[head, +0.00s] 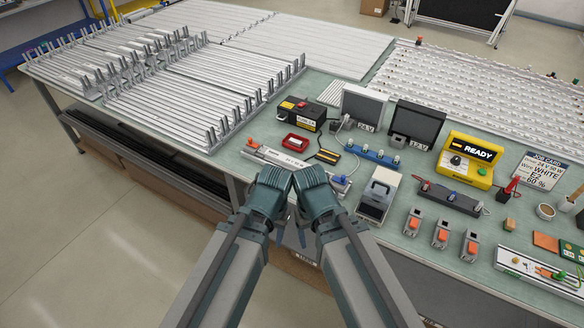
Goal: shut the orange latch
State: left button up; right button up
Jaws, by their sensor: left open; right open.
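A small orange part (252,143), which looks like the orange latch, sits at the left end of a pale fixture strip (275,156) near the bench's front edge. It is too small to tell whether it is raised or shut. My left gripper (274,178) and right gripper (309,178) are close side by side in front of the strip, hiding part of it. Both are open and appear empty; their fingertips are hard to make out. The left gripper is to the right of the orange part and apart from it. A blue part (340,184) shows at the strip's right end.
A red tray (296,142) and a black box (303,113) stand behind the strip. A white-and-grey device (379,190) stands right of my grippers. Several grey blocks with orange tops (442,235) line the front right. Aluminium profiles (190,100) fill the left.

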aim_at(251, 144)
jog(key=i+j+z, duration=0.15)
jog(key=i+j, duration=0.2)
jog(key=i, duration=0.15)
jog(key=i+j+z, duration=0.1)
jog(key=i+j, duration=0.35)
jog(key=i, duration=0.05)
